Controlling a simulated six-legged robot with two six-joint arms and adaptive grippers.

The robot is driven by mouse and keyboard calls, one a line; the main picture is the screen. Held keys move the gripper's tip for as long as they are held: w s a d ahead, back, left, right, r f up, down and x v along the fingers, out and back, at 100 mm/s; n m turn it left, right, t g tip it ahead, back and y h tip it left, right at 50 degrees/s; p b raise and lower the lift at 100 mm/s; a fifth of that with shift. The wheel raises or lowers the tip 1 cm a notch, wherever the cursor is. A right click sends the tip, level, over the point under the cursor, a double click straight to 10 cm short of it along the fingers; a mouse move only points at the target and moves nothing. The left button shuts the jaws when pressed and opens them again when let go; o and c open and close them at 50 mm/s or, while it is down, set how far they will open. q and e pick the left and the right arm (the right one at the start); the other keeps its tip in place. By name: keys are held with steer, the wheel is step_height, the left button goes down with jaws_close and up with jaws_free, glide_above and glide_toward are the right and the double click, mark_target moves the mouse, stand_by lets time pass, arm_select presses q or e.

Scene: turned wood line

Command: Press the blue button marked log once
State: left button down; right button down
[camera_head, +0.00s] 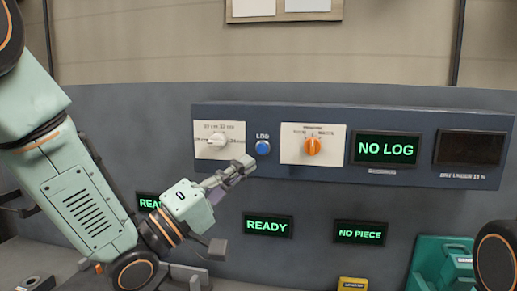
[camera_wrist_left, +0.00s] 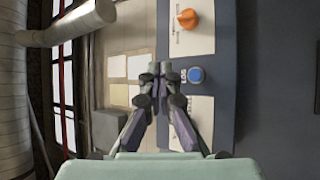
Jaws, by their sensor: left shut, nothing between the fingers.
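The blue button (camera_head: 263,147) marked LOG sits on the dark blue panel (camera_head: 370,178), between a white dial plate and an orange knob plate. My left gripper (camera_head: 246,162) is shut and empty, just below and left of the button in the head view. In the left wrist view the blue button (camera_wrist_left: 195,75) shows to the right of the shut fingertips (camera_wrist_left: 160,70), with a visible gap in the picture. I cannot tell the depth between fingertips and panel. My right gripper is out of view; only part of my right arm shows at the lower right edge.
A white knob (camera_head: 217,139) and an orange knob (camera_head: 312,146) flank the button. A screen (camera_head: 387,149) reads NO LOG. Lower screens read READY (camera_head: 268,225) and NO PIECE (camera_head: 359,232). A green bin (camera_head: 428,262) and a yellow block (camera_head: 353,284) stand at lower right.

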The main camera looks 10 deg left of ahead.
mark_target(262, 148)
arm_select(q)
steer(key=w, duration=0.9)
steer(key=shift+d+f, duration=0.1)
steer(key=shift+d, duration=0.3)
steer(key=shift+a, duration=0.2)
steer(key=shift+d, duration=0.35)
steer(key=shift+w+a, duration=0.1)
steer(key=shift+a, duration=0.2)
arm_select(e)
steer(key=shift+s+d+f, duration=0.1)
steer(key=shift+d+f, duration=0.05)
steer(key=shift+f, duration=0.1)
